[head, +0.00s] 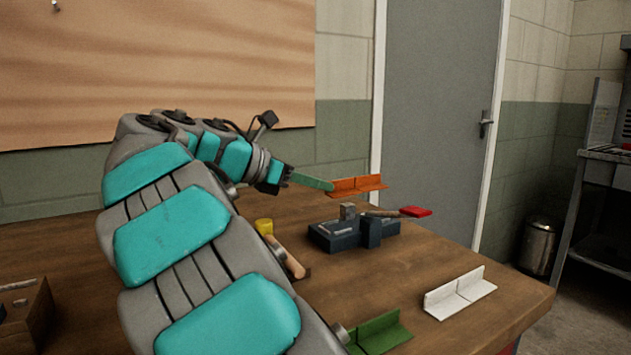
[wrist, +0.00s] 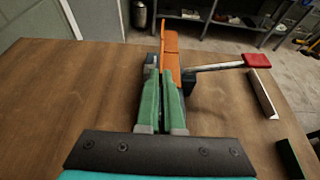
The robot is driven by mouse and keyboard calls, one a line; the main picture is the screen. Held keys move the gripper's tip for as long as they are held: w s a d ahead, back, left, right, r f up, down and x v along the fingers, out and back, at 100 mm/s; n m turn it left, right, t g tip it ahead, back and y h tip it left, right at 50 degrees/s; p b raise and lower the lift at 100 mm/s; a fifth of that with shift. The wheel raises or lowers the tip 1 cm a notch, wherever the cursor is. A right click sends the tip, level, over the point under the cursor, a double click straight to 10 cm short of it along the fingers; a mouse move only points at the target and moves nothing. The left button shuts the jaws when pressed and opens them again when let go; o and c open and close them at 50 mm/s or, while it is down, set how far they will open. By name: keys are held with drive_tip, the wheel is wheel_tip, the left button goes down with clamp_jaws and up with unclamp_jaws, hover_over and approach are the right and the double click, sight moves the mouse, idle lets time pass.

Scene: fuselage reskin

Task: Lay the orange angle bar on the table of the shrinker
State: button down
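The orange angle bar (head: 358,186) is held out level from the tips of my gripper (head: 326,185), above the table. In the wrist view, the orange angle bar (wrist: 171,65) extends forward from between the green fingers of my gripper (wrist: 163,88), which are shut on its near end. The shrinker (head: 350,232) is a dark blue block with a small metal table (head: 348,211) on top and a red-handled lever (head: 415,211). In the head view the bar appears above and behind it. In the wrist view the bar and fingers hide most of the shrinker (wrist: 189,82).
A white angle bar (head: 460,292) and a green angle bar (head: 380,333) lie on the wooden workbench (head: 400,270). A yellow-headed mallet (head: 265,228) lies partly behind my arm. A bin (head: 537,247) stands beyond the bench.

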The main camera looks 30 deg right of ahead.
sight(316, 230)
idle(0.3)
drive_tip(key=shift+a+f, duration=0.1)
drive_tip(key=shift+f, duration=0.05)
drive_tip(key=shift+f+b, duration=0.55)
drive_tip(key=shift+f, duration=2.05)
drive_tip(key=shift+p, duration=0.55)
drive_tip(key=shift+f, duration=0.3)
drive_tip(key=c, duration=1)
unclamp_jaws()
drive_tip(key=shift+a, duration=0.1)
